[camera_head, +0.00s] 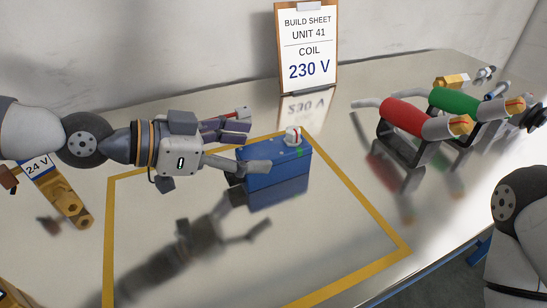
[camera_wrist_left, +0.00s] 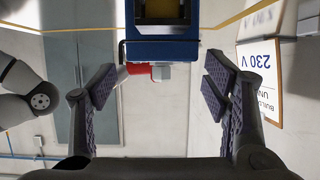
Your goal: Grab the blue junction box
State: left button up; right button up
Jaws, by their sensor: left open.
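The blue junction box (camera_head: 276,170) stands upright inside the yellow outline on the shiny table. A white round knob with a red mark (camera_head: 293,135) is on its top, and a green mark is near its upper edge. My left gripper (camera_head: 255,145) reaches in from the left with its fingers apart at the box's left end, partly covering it. In the left wrist view the blue box (camera_wrist_left: 160,50) lies centred ahead of the open fingers (camera_wrist_left: 160,90), with nothing gripped. My right gripper is out of view; only part of my right arm shows at the lower right.
A build sheet (camera_head: 308,50) reading COIL 230 V stands behind. Red (camera_head: 403,117) and green (camera_head: 454,101) cylinders rest on dark stands at right. A brass part (camera_head: 70,205) with a 24 V label (camera_head: 38,166) is at left. The outlined area (camera_head: 340,235) before the box is clear.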

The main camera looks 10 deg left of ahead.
aim_at(275, 147)
pick_arm(q)
jog(key=x, duration=0.5)
jog(key=shift+w+d, duration=0.25)
jog(key=shift+a, duration=0.1)
jog(key=shift+c, duration=0.3)
jog(key=c, duration=1.3)
jog(key=shift+c, duration=0.2)
jog(key=shift+r, duration=0.15)
